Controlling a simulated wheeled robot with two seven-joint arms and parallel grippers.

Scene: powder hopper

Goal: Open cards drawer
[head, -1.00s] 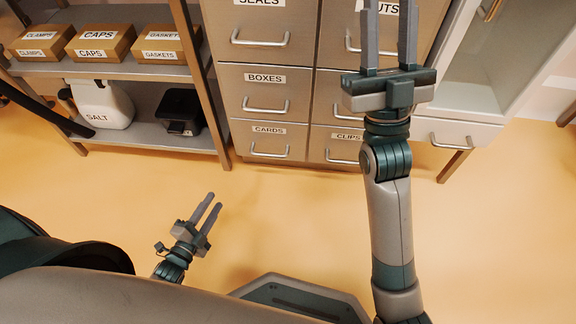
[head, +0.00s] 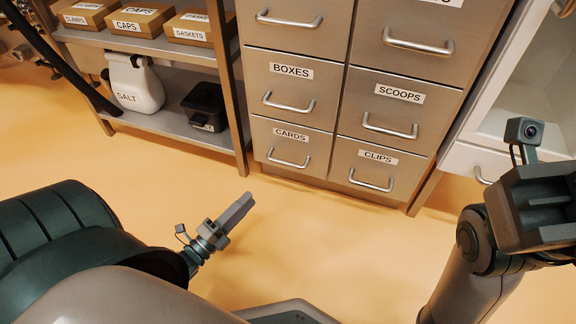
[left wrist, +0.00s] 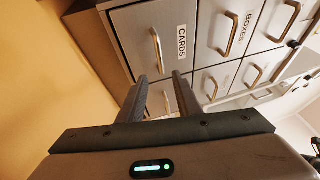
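The cards drawer (head: 266,139) is the shut bottom-left drawer of the cabinet, labelled CARDS, with a horizontal silver bar handle (head: 288,160). In the left wrist view the drawer front (left wrist: 134,27) and its handle (left wrist: 156,52) show beyond the fingertips. My left gripper (head: 246,200) is in front of and below this drawer, apart from the handle. The left wrist view shows its two fingers (left wrist: 159,78) spread with nothing between them. My right gripper (head: 545,205) is at the right edge of the head view; its fingers cannot be made out.
The boxes drawer (head: 262,91) is directly above, and the clips drawer (head: 350,153) is to the right; both are shut. A shelf unit (head: 172,131) with a salt container (head: 138,86) and a black bin (head: 204,108) stands left of the cabinet. The floor before the cabinet is clear.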

